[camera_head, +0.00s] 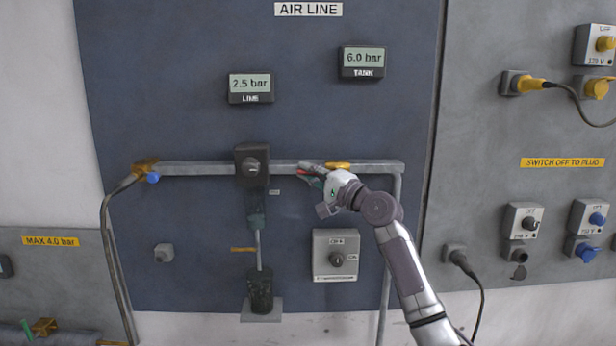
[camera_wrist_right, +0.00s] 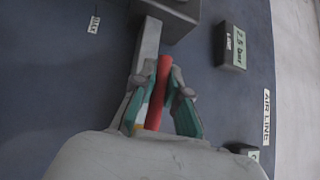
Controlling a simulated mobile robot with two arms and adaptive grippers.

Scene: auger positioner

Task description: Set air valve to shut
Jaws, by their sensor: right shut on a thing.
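A red lever handle (camera_wrist_right: 162,90) lies between the green-padded fingers of my right gripper (camera_wrist_right: 160,78), which is shut on it. In the wrist view the lever points roughly along the grey pipe (camera_wrist_right: 147,55). In the head view my right gripper (camera_head: 309,174) is at the horizontal pipe (camera_head: 205,168), and only a bit of the red lever (camera_head: 303,172) shows. A brass-coloured fitting (camera_head: 339,166) on the pipe lies just right of the fingers. The lever's pivot is hidden by my gripper. My left gripper is in neither view.
A dark regulator with a knob (camera_head: 252,164) sits on the pipe left of my gripper. The LINE display (camera_head: 250,87) reads 2.5 bar and the TANK display (camera_head: 362,62) 6.0 bar. A grey switch box (camera_head: 336,255) is below. The panel between is flat and clear.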

